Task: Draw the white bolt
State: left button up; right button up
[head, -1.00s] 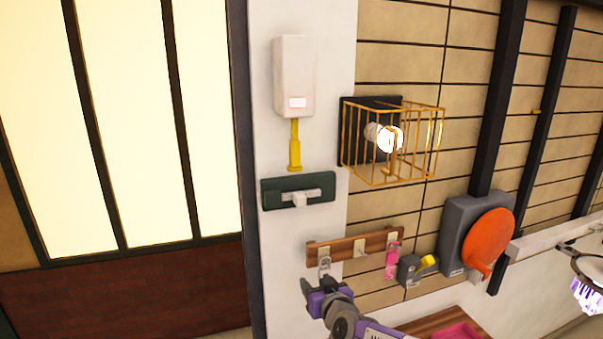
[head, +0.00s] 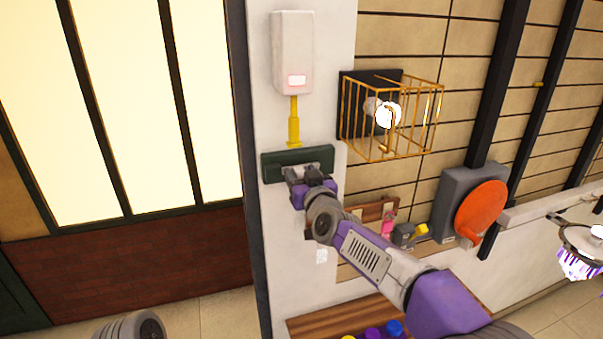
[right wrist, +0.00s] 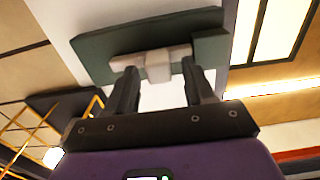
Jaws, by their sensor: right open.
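The white bolt (right wrist: 156,64) is a short horizontal bar with a knob in its middle. It is on a dark green plate (right wrist: 100,58) fixed to the white wall post. In the head view the plate (head: 270,166) is partly covered and the bolt is mostly hidden by my right gripper (head: 303,176). In the right wrist view my right gripper (right wrist: 160,72) is open. Its two dark fingers are on either side of the knob, with a gap at each side. My left gripper is not in view.
A white box (head: 292,50) with a yellow rod (head: 294,122) is above the plate. A wire-caged lamp (head: 388,115) is to the right. Below are a wooden hook rack (head: 375,211), a small grey device with a yellow lever (head: 403,235), and an orange disc (head: 482,209).

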aim_at(317, 165)
jog(key=shift+w, duration=0.15)
jog(key=shift+c, duration=0.4)
grip_shut()
jog(key=d+b, duration=0.1)
jog(key=w+d+b, duration=0.1)
jog(key=d, duration=0.1)
jog(key=d+b, duration=0.1)
jog(key=d, duration=0.1)
jog(key=shift+w+d+f+b, duration=0.15)
jog(key=shift+w+d+b, duration=0.05)
jog(key=shift+w+b, duration=0.15)
jog(key=shift+a, duration=0.2)
jog(key=shift+o, duration=0.4)
grip_release()
jog(key=shift+d, duration=0.2)
jog(key=shift+s+a, duration=0.1)
